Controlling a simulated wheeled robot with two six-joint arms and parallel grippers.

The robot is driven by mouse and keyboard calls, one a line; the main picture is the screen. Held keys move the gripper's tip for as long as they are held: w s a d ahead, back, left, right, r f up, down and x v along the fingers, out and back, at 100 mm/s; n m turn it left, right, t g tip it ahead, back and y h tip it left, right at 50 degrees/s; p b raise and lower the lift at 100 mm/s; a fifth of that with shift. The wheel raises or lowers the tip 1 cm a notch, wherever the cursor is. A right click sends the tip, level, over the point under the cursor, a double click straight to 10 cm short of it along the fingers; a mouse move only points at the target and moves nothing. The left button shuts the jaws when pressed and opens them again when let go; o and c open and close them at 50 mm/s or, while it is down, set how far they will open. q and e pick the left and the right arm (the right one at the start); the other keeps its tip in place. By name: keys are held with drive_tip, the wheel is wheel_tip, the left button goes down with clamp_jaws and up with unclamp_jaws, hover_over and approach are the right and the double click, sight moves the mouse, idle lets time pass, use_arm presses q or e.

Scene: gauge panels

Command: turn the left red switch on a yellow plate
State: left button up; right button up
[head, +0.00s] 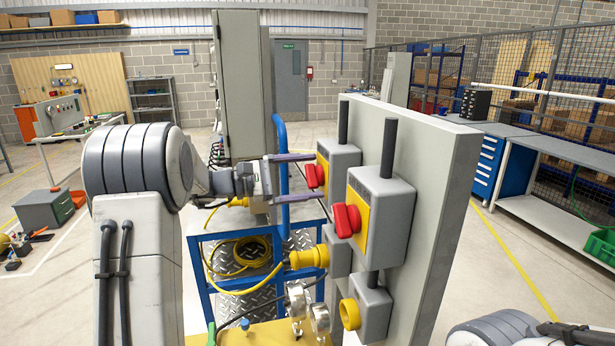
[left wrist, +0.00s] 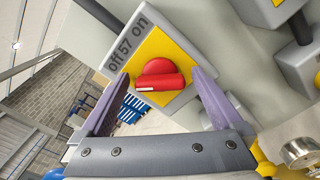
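The left red switch (head: 314,176) sits on a yellow plate (head: 323,172) on a grey box on the panel's face. It also shows in the left wrist view as a red knob (left wrist: 160,75) with a white mark at one end, on a yellow diamond-set plate (left wrist: 163,48) beside the print "off 57 on". My left gripper (head: 318,176) is open, its two purple-grey fingers on either side of the switch. I see gaps beside the knob in the left wrist view; contact cannot be told. My right gripper is out of view.
A second red switch (head: 347,220) on a yellow plate is to the right on the same grey panel (head: 440,190). Below are a yellow plug (head: 308,258), a yellow-capped box (head: 368,308) and gauges (head: 298,300). A blue-railed cart (head: 282,150) stands close to my left gripper.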

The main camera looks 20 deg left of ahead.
use_arm(q)
drive_tip(key=b+v, duration=0.4)
drive_tip(key=v, duration=0.6)
drive_tip(key=shift+s+a, duration=0.15)
